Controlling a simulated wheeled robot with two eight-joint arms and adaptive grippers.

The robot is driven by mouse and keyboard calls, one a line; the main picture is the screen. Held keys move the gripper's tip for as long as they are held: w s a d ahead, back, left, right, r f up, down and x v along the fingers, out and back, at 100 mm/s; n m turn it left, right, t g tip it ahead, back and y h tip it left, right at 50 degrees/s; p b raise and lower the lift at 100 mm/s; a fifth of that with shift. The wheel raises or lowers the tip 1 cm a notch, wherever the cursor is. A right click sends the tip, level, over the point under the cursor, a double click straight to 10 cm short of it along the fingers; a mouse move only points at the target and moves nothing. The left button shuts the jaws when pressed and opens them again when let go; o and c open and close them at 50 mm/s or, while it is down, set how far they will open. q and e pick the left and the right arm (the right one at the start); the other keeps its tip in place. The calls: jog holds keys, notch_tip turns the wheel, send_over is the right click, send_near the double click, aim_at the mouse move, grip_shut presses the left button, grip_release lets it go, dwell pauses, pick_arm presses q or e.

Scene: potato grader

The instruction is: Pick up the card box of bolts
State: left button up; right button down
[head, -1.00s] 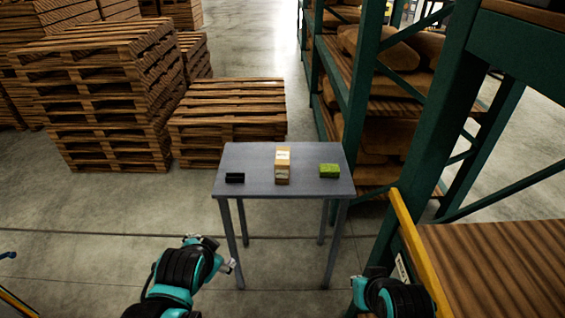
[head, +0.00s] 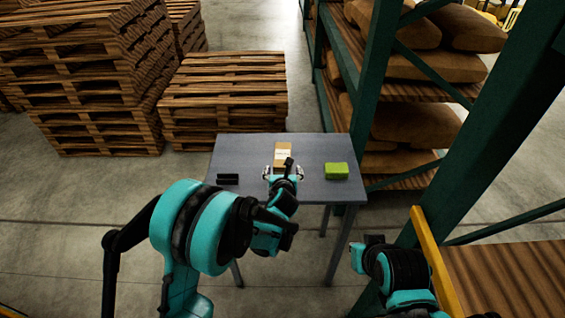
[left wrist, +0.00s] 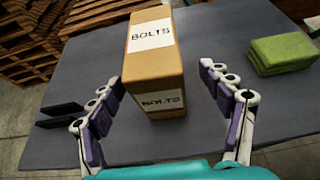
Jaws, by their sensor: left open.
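The card box of bolts (head: 283,152) stands upright near the middle of the grey table (head: 240,150). In the left wrist view the brown box (left wrist: 154,60) carries white labels reading BOLTS. My left gripper (head: 283,172) is open in front of the box. In the left wrist view its two fingers (left wrist: 165,105) are spread left and right of the near end of the box, with gaps showing on both sides. My right arm shows at the lower right of the head view, and its fingertips cannot be made out.
A green folded cloth-like item (head: 336,171) lies right of the box, and a small black object (head: 228,179) lies left. A green rack with sacks (head: 400,140) stands close on the right. Pallets (head: 225,100) are stacked behind the table.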

aim_at(282, 150)
pick_arm(q)
jog(key=shift+w+f, duration=0.25)
jog(key=shift+w, duration=0.4)
jog(key=shift+w+f+b, duration=0.1)
jog(key=shift+w+b, duration=0.2)
jog(key=shift+b, duration=0.1)
jog(key=b+x, duration=0.1)
jog(key=x, duration=0.3)
jog(key=shift+w+a, duration=0.1)
jog(key=shift+w, duration=0.15)
pick_arm(e)
jog(key=shift+s+f, duration=0.15)
jog(key=shift+f, duration=0.35)
jog(key=shift+s+f, duration=0.15)
jog(key=shift+f, duration=0.35)
pick_arm(q)
jog(key=c, duration=1.5)
jog(key=shift+r, duration=0.25)
jog(key=shift+c, duration=0.2)
